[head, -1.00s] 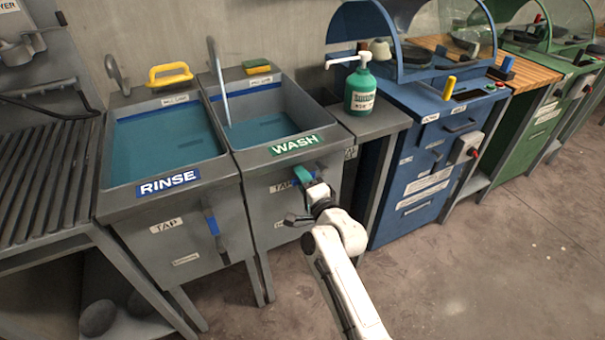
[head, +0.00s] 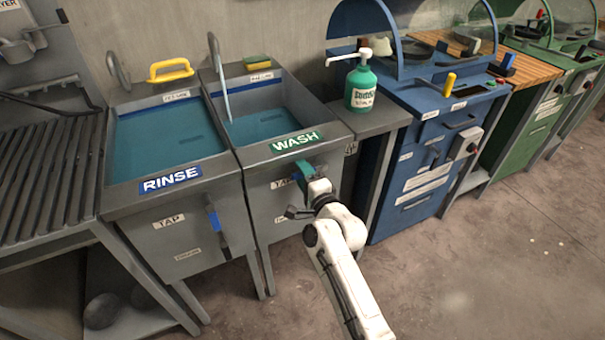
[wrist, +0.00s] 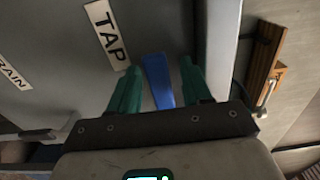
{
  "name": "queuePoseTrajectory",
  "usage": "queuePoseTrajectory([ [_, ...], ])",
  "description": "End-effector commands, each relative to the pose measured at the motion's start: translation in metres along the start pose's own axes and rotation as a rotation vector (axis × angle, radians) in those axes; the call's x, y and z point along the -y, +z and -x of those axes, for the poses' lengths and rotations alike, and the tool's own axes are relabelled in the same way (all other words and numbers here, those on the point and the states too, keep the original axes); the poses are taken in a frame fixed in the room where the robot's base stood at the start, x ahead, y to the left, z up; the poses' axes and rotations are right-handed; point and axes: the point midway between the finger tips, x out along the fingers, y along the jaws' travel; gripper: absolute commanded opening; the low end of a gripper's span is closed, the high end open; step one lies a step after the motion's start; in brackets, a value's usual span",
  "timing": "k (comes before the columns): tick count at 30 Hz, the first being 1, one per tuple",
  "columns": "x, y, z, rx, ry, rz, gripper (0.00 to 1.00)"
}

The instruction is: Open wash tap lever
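The wash sink (head: 285,215) stands in the middle of the head view, with a green WASH label (head: 296,142) on its front rim. Its blue tap lever (wrist: 158,80) shows in the wrist view beside the TAP label (wrist: 106,35). My gripper (head: 304,172) is at the sink's front, just under the WASH label. In the wrist view my gripper (wrist: 158,68) is open, with one green finger on each side of the blue lever. Gaps show between the lever and both fingers. The lever is largely hidden behind my gripper in the head view.
The rinse sink (head: 180,235) with its own blue tap lever (head: 213,220) is on the left. A green soap bottle (head: 361,88) stands on the counter right of the wash sink. A blue cabinet (head: 425,170) is further right. The floor in front is clear.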

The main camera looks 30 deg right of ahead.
Motion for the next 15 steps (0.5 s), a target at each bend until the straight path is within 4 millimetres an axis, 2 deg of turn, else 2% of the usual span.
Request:
queuePoseTrajectory([
  [8, 0.001, 0.000, 0.002, 0.000, 0.000, 0.002, 0.49],
  [11, 0.001, 0.001, 0.009, 0.001, 0.001, 0.003, 0.49],
  [15, 0.002, 0.000, 0.030, 0.001, 0.002, 0.004, 0.49],
])
